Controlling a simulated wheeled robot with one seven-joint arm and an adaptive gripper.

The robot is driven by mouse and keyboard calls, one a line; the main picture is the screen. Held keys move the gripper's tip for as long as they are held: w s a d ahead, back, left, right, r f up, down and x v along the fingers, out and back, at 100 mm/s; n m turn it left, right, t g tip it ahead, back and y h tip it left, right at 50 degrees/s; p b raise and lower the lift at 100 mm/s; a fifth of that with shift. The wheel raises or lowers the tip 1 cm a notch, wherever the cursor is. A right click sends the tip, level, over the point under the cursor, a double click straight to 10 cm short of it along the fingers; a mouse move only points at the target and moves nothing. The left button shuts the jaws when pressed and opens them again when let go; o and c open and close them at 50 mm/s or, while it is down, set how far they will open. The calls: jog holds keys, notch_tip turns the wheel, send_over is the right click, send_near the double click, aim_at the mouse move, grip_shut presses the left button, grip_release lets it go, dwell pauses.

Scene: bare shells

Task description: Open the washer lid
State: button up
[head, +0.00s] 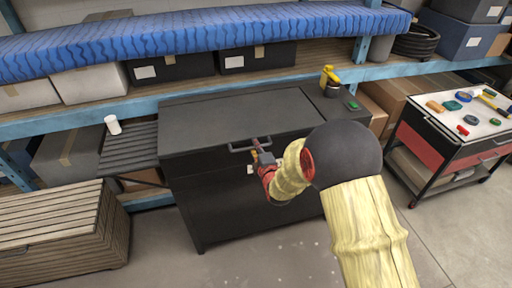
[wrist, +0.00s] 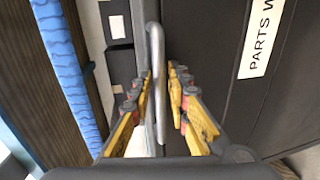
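The washer is a dark grey cabinet (head: 215,200) in the middle of the head view. Its flat lid (head: 225,118) lies closed on top, with a bar handle (head: 240,150) at the front edge. My gripper (head: 260,152) is at the right part of this handle, and my arm hides part of the washer's right front. In the wrist view the grey handle bar (wrist: 154,40) runs between the yellow fingers of my gripper (wrist: 161,72). The fingers stand apart, with a gap on the right of the bar; contact on the left is unclear. A "PARTS W" label (wrist: 262,35) shows on the washer.
A yellow tool (head: 329,77) and a green item (head: 352,104) stand on the washer's right top. A blue-covered shelf (head: 180,40) runs behind. A slatted wooden chest (head: 50,235) stands left, a red tool cart (head: 445,150) right. Floor in front is clear.

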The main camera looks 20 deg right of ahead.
grip_shut()
dwell(0.5)
